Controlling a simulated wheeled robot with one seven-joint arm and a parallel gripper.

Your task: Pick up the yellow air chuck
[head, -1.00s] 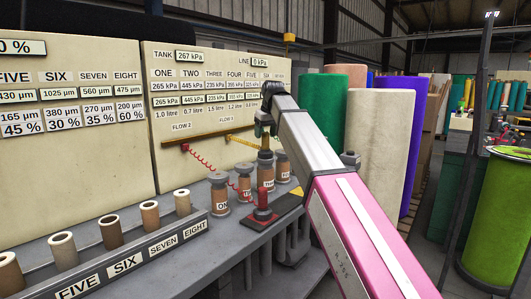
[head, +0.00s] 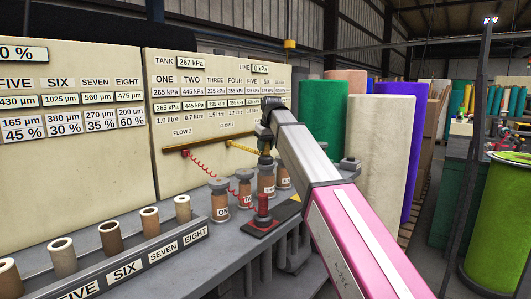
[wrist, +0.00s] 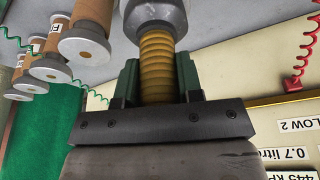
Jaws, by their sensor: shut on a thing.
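The yellow air chuck (wrist: 157,65) shows in the wrist view as a ribbed yellow-amber grip. It stands between the green fingers of my gripper (wrist: 157,82), which are shut on it. A rounded grey piece (wrist: 155,14) lies just beyond its far end; I cannot tell if it belongs to the chuck or to a bottle below.
A red coiled hose (head: 207,168) hangs to the left. The gauge board (head: 165,125) stands behind. Cardboard tubes (head: 110,237) are front left.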

